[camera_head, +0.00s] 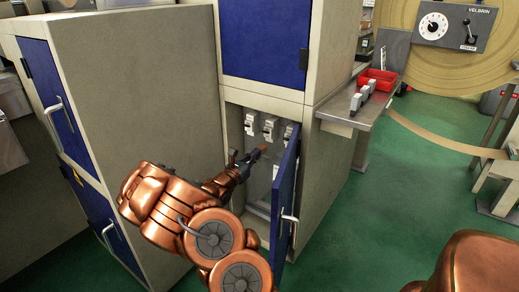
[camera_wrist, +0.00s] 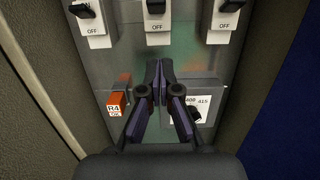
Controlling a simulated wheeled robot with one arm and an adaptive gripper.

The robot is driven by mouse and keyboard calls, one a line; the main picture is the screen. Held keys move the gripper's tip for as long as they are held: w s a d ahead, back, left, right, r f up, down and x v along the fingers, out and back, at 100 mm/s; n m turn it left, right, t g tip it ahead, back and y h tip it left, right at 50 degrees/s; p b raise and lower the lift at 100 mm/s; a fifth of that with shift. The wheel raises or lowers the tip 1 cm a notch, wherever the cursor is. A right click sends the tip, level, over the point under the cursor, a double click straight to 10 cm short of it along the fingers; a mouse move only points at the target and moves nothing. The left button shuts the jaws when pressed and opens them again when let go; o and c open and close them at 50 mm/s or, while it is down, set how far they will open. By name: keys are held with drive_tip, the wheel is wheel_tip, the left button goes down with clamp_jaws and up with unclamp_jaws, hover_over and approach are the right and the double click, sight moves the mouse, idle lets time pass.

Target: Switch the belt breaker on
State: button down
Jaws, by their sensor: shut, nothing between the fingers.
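Three breakers sit in a row inside the open cabinet in the head view: left (camera_head: 251,123), middle (camera_head: 270,128) and right (camera_head: 288,132). In the wrist view the left (camera_wrist: 88,22), middle (camera_wrist: 156,18) and right (camera_wrist: 223,20) breakers each have a dark toggle and a white plate reading OFF. I cannot read which is the belt breaker; their upper parts are cut off. My gripper (camera_wrist: 159,66) is shut and empty, its fingertips below the middle breaker in the picture. In the head view my gripper (camera_head: 252,158) reaches into the cabinet.
The blue cabinet door (camera_head: 283,190) stands open at the right of my arm. Below the breakers are an orange tag (camera_wrist: 116,104) and a lower switch with a white label (camera_wrist: 204,102). Cabinet walls are close on both sides. A shelf (camera_head: 345,105) with a red bin (camera_head: 378,80) juts out at right.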

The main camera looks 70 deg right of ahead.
drive_tip(key=w+a+r+p, duration=0.1)
drive_tip(key=a+r, duration=0.1)
drive_tip(key=a, duration=0.5)
drive_tip(key=shift+w+a, duration=0.2)
drive_tip(key=shift+a, duration=0.1)
idle(0.4)
drive_tip(key=s+a+r+m+g+y+p, duration=0.1)
drive_tip(key=s+a+r+m+g+p, duration=0.2)
drive_tip(key=r, duration=0.4)
drive_tip(key=s+a+r+m+g+y+p, duration=0.1)
drive_tip(key=s+a+r+m+y+p, duration=0.1)
drive_tip(key=s+a+r+m+p, duration=0.3)
drive_tip(key=s+a+r+m+g+y+p, duration=0.1)
drive_tip(key=r+m+g+p, duration=0.15)
drive_tip(key=r, duration=0.55)
drive_tip(key=s+a+r+m+t+y+p, duration=0.1)
drive_tip(key=a+r+y+p, duration=0.3)
drive_tip(key=a, duration=1)
drive_tip(key=s+a+r+m+t+y+p, duration=0.2)
drive_tip(key=a+r+t+y+p, duration=0.2)
drive_tip(key=a+p, duration=0.5)
drive_tip(key=s+a+r+m+t+y+p, duration=0.2)
drive_tip(key=a+r+y+p, duration=0.3)
drive_tip(key=a, duration=1.5)
drive_tip(key=shift+s+r+t+y+p, duration=0.2)
drive_tip(key=shift+t+y+p, duration=0.55)
drive_tip(key=shift+y+p, duration=0.3)
